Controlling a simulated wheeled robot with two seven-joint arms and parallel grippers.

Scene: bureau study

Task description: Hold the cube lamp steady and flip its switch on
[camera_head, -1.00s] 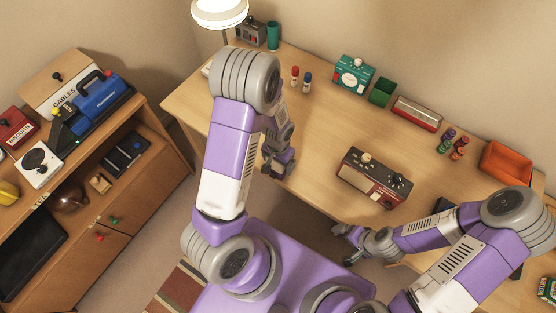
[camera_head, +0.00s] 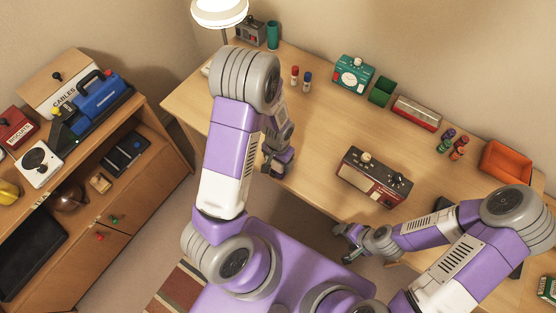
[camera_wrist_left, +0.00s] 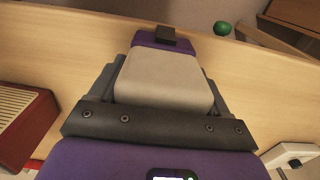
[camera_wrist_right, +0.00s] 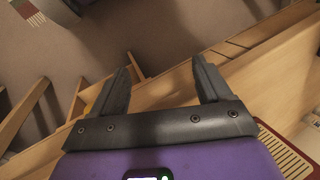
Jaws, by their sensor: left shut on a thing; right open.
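In the left wrist view a cream block with a purple end and a small dark box on it (camera_wrist_left: 163,80), which looks like the cube lamp, sits between the fingers of my left gripper (camera_wrist_left: 160,66). The gripper is shut on it, with a finger along each side. In the head view my left gripper (camera_head: 276,163) is at the desk's front edge, and I cannot make out the lamp there. My right gripper (camera_head: 346,240) is open and empty in front of the desk, right of the left one. The right wrist view shows its fingers (camera_wrist_right: 163,66) spread apart. I cannot tell whether the lamp is lit.
A dark red box with knobs (camera_head: 374,180) stands on the desk (camera_head: 330,130) between and beyond the grippers. The mid-desk is mostly clear.

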